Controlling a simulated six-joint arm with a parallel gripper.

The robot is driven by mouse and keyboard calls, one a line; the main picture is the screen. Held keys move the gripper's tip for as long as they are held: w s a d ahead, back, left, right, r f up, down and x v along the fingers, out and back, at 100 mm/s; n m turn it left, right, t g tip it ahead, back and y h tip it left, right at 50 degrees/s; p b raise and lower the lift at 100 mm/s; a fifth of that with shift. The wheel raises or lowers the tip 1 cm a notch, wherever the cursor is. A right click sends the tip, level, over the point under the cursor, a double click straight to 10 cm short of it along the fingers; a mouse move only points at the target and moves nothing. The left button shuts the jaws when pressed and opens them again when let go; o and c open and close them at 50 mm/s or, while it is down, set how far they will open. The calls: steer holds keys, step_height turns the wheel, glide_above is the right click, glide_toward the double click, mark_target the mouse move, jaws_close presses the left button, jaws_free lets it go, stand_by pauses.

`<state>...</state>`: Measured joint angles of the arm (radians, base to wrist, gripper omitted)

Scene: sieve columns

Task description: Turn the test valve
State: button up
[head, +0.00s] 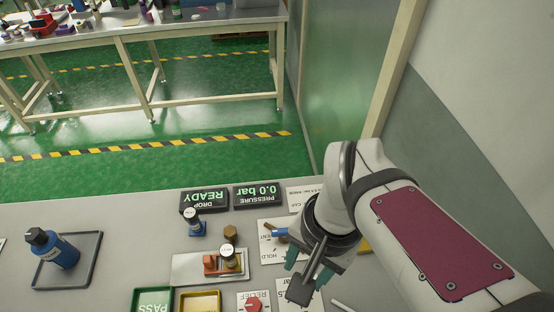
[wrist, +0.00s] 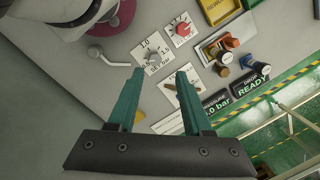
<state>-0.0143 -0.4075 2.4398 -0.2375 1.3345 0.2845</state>
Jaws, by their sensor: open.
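A valve with a blue handle (head: 280,232) sits on a white card (head: 268,254) marked HOLD and, partly hidden, VENT. In the wrist view the card (wrist: 186,101) lies by the right finger, which covers part of the valve. My gripper (head: 297,272) is open and empty above the panel, just right of and nearer than the valve in the head view. In the wrist view the fingertips of my gripper (wrist: 160,71) are apart, pointing towards a grey knob (wrist: 152,59) on a bar scale. I cannot tell their height above it.
A red relief knob (head: 252,304), an orange fixture (head: 224,264) with a capped column, a blue-based piece (head: 195,226) and displays reading READY (head: 206,199) and 0.0 bar (head: 257,195) stand nearby. A grey lever (wrist: 110,57) is left of my fingers. A blue bottle (head: 62,250) stands left.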

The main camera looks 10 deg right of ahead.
steer(key=w+f+m+h, duration=0.1)
steer(key=w+m, duration=0.5)
steer(key=w, duration=0.5)
steer(key=m, duration=0.4)
glide_above(285, 230)
step_height(285, 230, down, 2)
step_height(285, 230, down, 16)
steer(key=shift+f, duration=0.1)
jaws_close()
